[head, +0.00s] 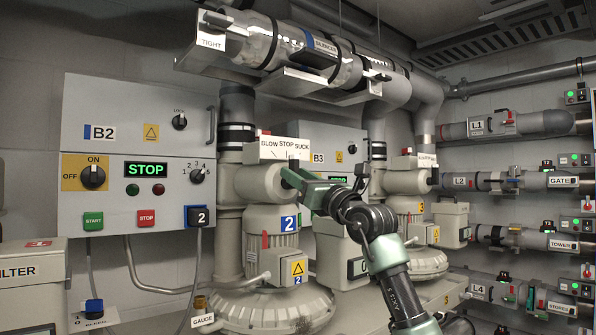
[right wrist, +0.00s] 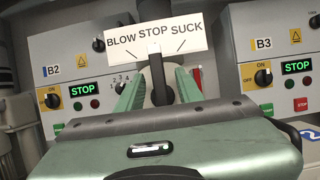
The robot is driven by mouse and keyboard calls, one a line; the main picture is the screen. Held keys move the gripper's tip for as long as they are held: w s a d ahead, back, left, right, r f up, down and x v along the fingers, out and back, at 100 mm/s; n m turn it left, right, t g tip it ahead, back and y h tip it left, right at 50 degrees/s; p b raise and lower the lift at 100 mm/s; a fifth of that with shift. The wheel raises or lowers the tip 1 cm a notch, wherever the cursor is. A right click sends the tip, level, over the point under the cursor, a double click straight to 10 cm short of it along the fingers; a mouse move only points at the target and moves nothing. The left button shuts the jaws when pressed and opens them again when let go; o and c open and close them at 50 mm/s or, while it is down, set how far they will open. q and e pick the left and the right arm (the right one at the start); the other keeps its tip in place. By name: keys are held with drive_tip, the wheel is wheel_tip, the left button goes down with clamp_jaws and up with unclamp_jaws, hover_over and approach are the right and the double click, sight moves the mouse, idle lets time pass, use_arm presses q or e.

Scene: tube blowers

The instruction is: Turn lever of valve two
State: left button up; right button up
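The blower marked 2 (head: 281,250) has a white BLOW STOP SUCK plate (head: 283,150) on its valve. The plate also shows in the right wrist view (right wrist: 120,46). The black valve lever (right wrist: 157,75) stands upright in front of the plate, pointing at STOP. My right gripper (head: 289,178) is at the valve, its arm coming in from the lower right. In the right wrist view its green fingers (right wrist: 160,90) stand on either side of the lever, with narrow gaps visible. The fingers look open around it. My left gripper is not in view.
Control box B2 (head: 90,110) hangs at the left, its display reading STOP. Box B3 (head: 345,138) is behind my right gripper. A silencer pipe (head: 285,50) runs overhead. A second blower valve (head: 410,180) stands to the right, with labelled pipes (head: 550,181) along the right wall.

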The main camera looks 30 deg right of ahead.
clamp_jaws()
drive_tip(key=shift+n+y, duration=0.4)
drive_tip(key=shift+n, duration=0.1)
drive_tip(key=shift+a+f+n+g+y+p, duration=0.15)
drive_tip(key=shift+n+g+y+p, duration=0.5)
drive_tip(key=shift+n, duration=1.3)
drive_tip(key=shift+a+n+g+y+p, duration=0.25)
drive_tip(key=shift+n+y+p, duration=0.7)
drive_tip(key=shift+n, duration=0.95)
drive_tip(key=shift+a+f+n+g+y+p, duration=0.15)
drive_tip(key=shift+n+g+y+p, duration=0.35)
drive_tip(key=shift+n+y, duration=1)
drive_tip(key=shift+n+h, duration=0.5)
drive_tip(key=shift+n, duration=0.05)
unclamp_jaws()
